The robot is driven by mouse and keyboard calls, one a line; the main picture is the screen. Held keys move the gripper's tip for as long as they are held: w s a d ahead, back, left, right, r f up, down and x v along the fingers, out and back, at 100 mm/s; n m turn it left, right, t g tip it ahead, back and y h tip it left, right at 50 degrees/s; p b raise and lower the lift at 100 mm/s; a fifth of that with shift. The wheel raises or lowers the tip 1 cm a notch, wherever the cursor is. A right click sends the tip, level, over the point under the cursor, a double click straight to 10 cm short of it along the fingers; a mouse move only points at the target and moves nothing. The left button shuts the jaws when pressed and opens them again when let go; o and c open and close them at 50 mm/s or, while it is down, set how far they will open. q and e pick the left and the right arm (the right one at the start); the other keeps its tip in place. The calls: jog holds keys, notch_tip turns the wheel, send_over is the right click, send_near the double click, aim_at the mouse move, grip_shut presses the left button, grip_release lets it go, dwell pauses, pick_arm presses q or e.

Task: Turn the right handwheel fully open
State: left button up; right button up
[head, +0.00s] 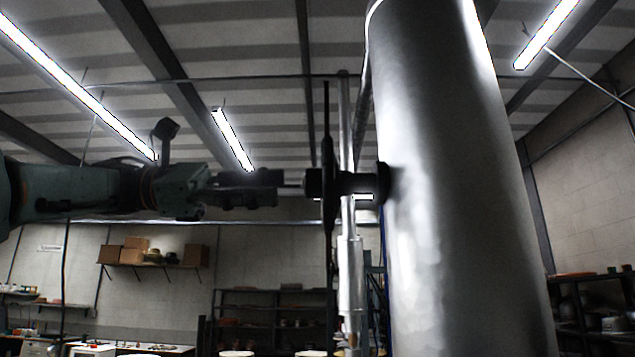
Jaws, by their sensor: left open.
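One dark handwheel (327,140) shows in the head view, seen almost edge-on as a thin upright disc. Its hub faces left, and a short dark stem (360,184) joins it to a large grey metal cylinder (445,190). How far the wheel is turned cannot be told. My left gripper (277,188) comes in level from the left and points at the hub. It is open and empty, with a small gap between its fingertips and the hub. My right gripper is not in view.
A vertical metal pipe (350,280) stands just behind the wheel. A wall shelf with boxes (150,263) and a dark rack (270,315) are far back. Another shelf (590,275) is at the far right. The space around my left gripper looks clear.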

aim_at(313, 198)
pick_arm(q)
jog(key=d, duration=0.3)
jog(key=s+d+p, duration=0.1)
jog(key=d, duration=0.3)
jog(key=shift+s+d+r+p, duration=0.15)
jog(key=shift+s+r+p, duration=0.05)
jog(key=shift+p, duration=0.1)
jog(key=shift+w+d+f, duration=0.1)
jog(key=shift+w+d, duration=0.1)
jog(key=shift+w, duration=0.15)
jog(key=shift+w+f, duration=0.1)
jog(key=shift+w, duration=0.15)
jog(key=shift+w+a, duration=0.15)
jog(key=shift+a, duration=0.3)
jog(key=shift+s, duration=0.6)
jog(key=shift+c, duration=1.2)
jog(key=shift+s+d, duration=0.1)
jog(key=shift+d, duration=0.05)
jog(key=shift+c, duration=0.7)
jog(key=shift+w, duration=0.3)
jog(key=c, duration=0.3)
jog(key=shift+s, duration=0.1)
jog(key=shift+c, duration=1)
